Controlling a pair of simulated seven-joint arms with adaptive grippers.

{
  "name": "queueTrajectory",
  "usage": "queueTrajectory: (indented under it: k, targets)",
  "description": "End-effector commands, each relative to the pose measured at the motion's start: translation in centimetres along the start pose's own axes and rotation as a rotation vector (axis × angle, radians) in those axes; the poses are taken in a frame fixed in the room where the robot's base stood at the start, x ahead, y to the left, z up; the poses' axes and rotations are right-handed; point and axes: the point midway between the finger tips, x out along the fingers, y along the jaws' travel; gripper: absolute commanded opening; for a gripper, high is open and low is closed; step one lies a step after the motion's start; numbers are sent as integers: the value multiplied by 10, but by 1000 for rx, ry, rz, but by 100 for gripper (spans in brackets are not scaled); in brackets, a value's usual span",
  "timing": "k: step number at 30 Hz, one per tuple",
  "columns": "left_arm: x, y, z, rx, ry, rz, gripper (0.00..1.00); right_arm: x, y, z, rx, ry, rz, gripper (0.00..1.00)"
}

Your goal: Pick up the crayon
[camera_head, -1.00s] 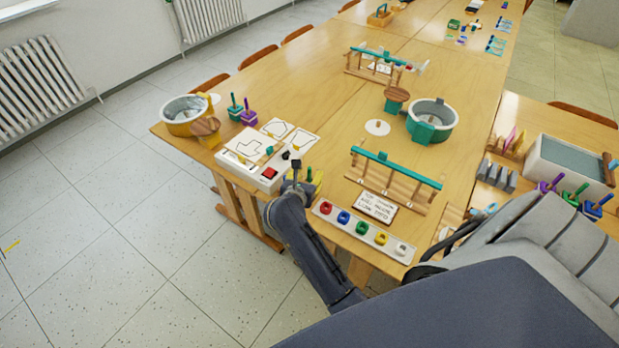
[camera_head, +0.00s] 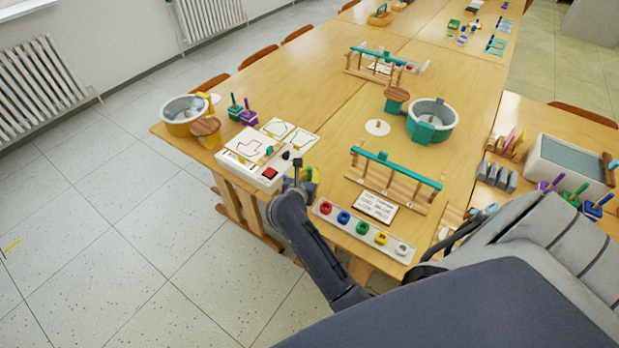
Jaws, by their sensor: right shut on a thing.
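My right gripper (camera_head: 300,174) is at the front left edge of the near table, just right of the white drawing board's red square. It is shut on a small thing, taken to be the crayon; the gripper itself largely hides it. A small yellow patch (camera_head: 313,174) shows right beside the fingers, but its shape is too small to make out. I cannot tell whether the held thing touches the table. My left gripper is not in view.
The white drawing board (camera_head: 236,160) lies left of the gripper. A tray of coloured rings (camera_head: 333,222) and a wooden rack with a teal bar (camera_head: 395,169) stand to the right. Table space beyond the gripper is clear.

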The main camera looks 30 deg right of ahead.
Motion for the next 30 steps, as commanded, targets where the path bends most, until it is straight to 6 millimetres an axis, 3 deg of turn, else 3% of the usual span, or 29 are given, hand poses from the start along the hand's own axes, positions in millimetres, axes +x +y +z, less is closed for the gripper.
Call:
queueTrajectory:
  k: [8,14,23,30]
  targets:
    - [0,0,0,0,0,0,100,-1,0,2,0,0,0,0]
    - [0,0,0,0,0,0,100,-6,0,14,3,-1,0,0]
    - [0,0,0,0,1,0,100,-24,0,57,6,-2,1,0]
    - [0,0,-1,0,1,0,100,-44,1,106,8,-3,1,0]
